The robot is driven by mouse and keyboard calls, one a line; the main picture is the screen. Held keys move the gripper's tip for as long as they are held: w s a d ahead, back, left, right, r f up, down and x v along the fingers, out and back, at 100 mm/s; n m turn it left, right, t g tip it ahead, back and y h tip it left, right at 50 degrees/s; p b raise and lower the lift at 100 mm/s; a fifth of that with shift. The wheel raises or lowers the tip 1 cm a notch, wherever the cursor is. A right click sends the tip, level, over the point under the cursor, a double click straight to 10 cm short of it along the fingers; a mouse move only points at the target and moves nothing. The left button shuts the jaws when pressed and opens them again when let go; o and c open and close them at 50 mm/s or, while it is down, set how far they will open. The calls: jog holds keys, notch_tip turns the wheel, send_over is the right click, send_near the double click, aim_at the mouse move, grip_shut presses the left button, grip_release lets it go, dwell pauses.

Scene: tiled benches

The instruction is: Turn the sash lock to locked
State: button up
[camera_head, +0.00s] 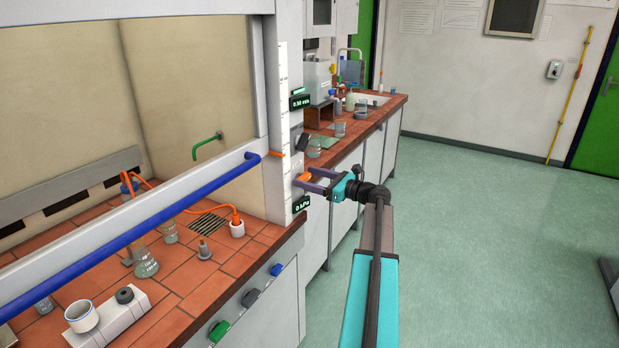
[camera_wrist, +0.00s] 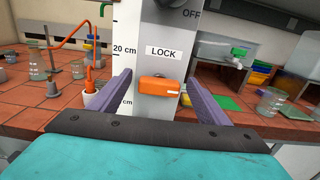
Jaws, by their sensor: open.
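The sash lock is an orange handle (camera_wrist: 158,91) on the white fume hood post, lying roughly level below a label reading LOCK (camera_wrist: 162,52). In the head view the orange handle (camera_head: 304,177) shows at the post, by my gripper's fingertips. My gripper (camera_head: 307,181) is open. In the wrist view its two purple-grey fingers (camera_wrist: 160,92) stand left and right of the handle, with a gap on each side. Nothing is held. The sash (camera_head: 150,203) with its blue bar is partly raised. The handle's pivot is not clearly visible.
A display reading 0 kPa (camera_head: 302,204) sits just below the handle. Glassware, including a flask (camera_head: 145,262), stands on the hood's tiled bench. Another tiled bench (camera_head: 372,124) with jars and beakers runs behind the post.

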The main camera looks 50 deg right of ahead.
jog(key=c, duration=1.1)
jog(key=shift+o, duration=0.2)
jog(key=shift+f+n+b, duration=0.1)
jog(key=shift+n+b, duration=0.2)
jog(key=shift+b, duration=0.05)
jog(key=n+b, duration=0.3)
jog(key=b, duration=0.1)
jog(key=shift+a+f+n, duration=0.2)
jog(key=shift+n, duration=0.2)
jog(key=n+b, duration=0.4)
jog(key=b, duration=0.1)
jog(key=shift+a+f+n, duration=0.15)
jog(key=shift+a+n, duration=0.05)
jog(key=shift+n, duration=0.1)
jog(key=shift+s+a+f+n+b, duration=0.1)
jog(key=shift+n+b, duration=2.1)
jog(key=shift+b, duration=0.05)
jog(key=shift+a+f+n+b, duration=0.1)
jog(key=shift+n+b, duration=2.1)
jog(key=shift+b, duration=0.05)
